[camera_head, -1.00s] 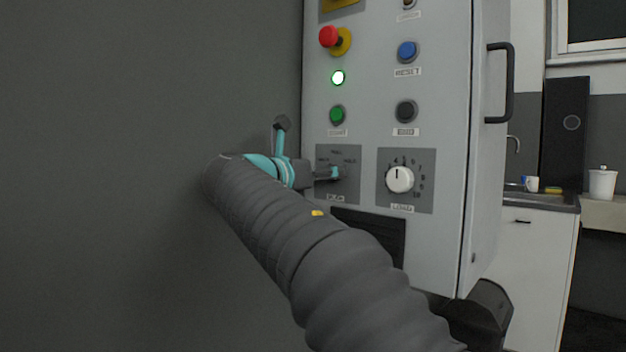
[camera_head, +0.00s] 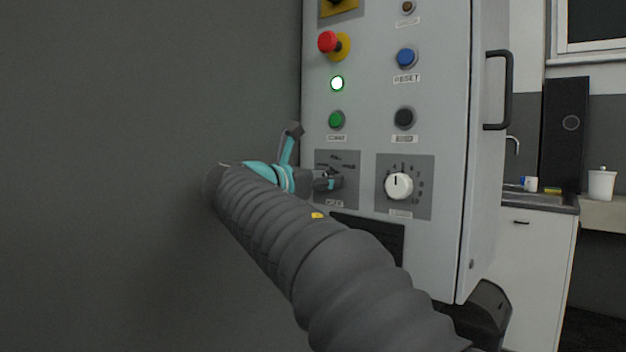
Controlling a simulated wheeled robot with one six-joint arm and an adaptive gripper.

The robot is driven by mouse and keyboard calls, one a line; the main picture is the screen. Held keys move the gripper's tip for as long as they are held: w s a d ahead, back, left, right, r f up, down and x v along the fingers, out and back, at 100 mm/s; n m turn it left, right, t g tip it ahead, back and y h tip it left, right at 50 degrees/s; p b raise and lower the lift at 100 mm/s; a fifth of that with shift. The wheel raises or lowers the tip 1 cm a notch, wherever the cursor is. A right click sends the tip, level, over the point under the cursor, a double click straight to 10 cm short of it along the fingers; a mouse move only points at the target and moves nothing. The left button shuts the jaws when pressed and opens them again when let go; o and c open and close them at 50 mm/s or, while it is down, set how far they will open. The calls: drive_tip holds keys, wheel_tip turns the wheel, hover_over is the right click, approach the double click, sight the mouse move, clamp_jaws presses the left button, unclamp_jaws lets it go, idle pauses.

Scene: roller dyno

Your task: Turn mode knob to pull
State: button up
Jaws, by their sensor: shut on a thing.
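The mode knob sits on a grey square plate (camera_head: 349,162) at the lower left of the control cabinet's front. The knob itself is mostly hidden by my gripper, so I cannot tell which way it points. The plate carries small markings in an arc above the knob, too small to read surely. My gripper (camera_head: 328,181) reaches in from the left and is shut on the knob, its fingertips against the plate's middle. My grey arm fills the lower middle of the view.
A white dial (camera_head: 399,186) sits just right of the mode plate. A black handle (camera_head: 509,90) juts out right.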

drive_tip(key=m, duration=0.4)
drive_tip(key=shift+a+m, duration=0.15)
drive_tip(key=shift+m, duration=0.15)
idle(0.4)
drive_tip(key=o, duration=1.2)
drive_tip(key=shift+w+a, duration=0.1)
drive_tip(key=shift+a, duration=0.05)
drive_tip(key=shift+c, duration=0.2)
drive_tip(key=shift+m, duration=0.3)
drive_tip(key=v, duration=1.1)
drive_tip(key=shift+s+a, duration=0.25)
drive_tip(key=shift+s, duration=0.1)
